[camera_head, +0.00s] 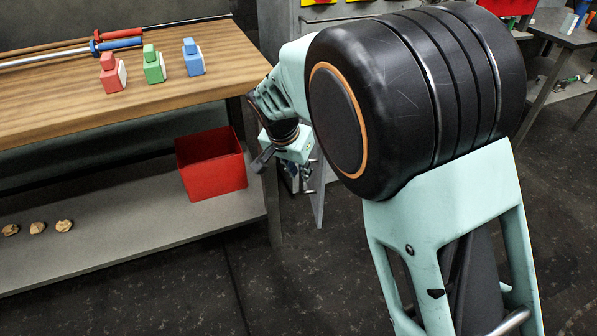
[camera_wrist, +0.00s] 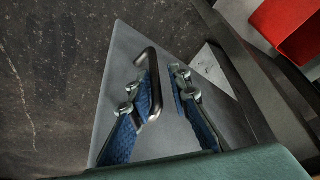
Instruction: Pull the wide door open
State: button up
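The wide door is a grey panel (camera_wrist: 118,75) that fills the middle of the wrist view. It carries a dark bar handle (camera_wrist: 152,62). My gripper (camera_wrist: 156,88) has its two blue-padded fingers apart, one on each side of the handle. The handle lies between them, with a gap visible on at least the right side; whether the left finger touches it I cannot tell. In the head view a narrow part of the grey panel (camera_head: 319,190) shows beside my wrist, and my arm hides the rest.
A wooden-topped bench (camera_head: 120,95) stands at the left with red, green and blue blocks on it. A red bin (camera_head: 212,165) sits on its lower shelf (camera_head: 150,225), close to my wrist. Dark floor (camera_head: 300,290) lies open in front.

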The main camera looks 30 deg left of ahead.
jog(key=shift+o, duration=1.1)
jog(key=shift+w+a+r, duration=0.1)
jog(key=shift+w+r, duration=0.05)
jog(key=shift+w, duration=0.1)
jog(key=shift+s, duration=0.15)
jog(key=v, duration=1.2)
